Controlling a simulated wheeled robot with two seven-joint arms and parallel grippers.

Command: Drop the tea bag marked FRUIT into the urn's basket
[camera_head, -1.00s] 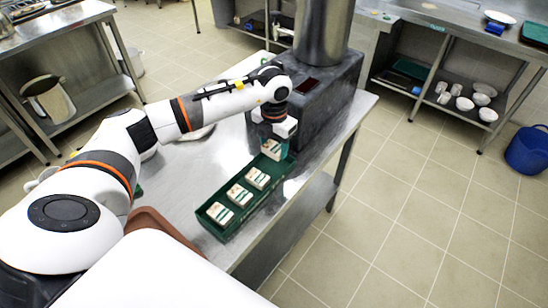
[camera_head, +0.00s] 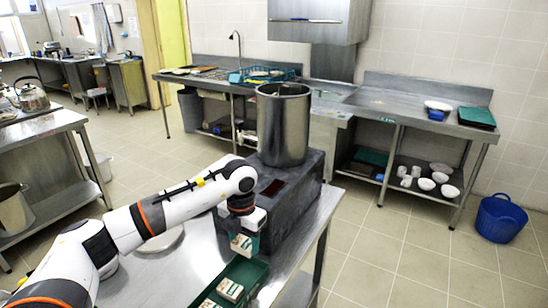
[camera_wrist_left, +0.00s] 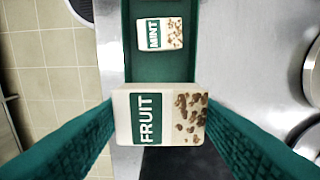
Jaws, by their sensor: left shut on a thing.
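My left gripper (camera_head: 242,236) is shut on the tea bag marked FRUIT (camera_head: 240,246), a small white block with a green label. In the left wrist view the FRUIT tea bag (camera_wrist_left: 160,117) sits between the green fingers, its label readable. A MINT tea bag (camera_wrist_left: 160,34) lies in the green tray below. The tall steel urn (camera_head: 283,130) stands upright on a dark block, beyond and to the right of the gripper. Its top is open, but I cannot make out the basket inside. My right gripper is not in view.
The green tray (camera_head: 262,270) with tea bags (camera_head: 230,290) lies on the steel table (camera_head: 190,262), in front of the dark block (camera_head: 300,185). A pale round object (camera_head: 160,240) lies left of the block. Counters stand along the back wall. A blue bucket (camera_head: 500,220) stands on the floor.

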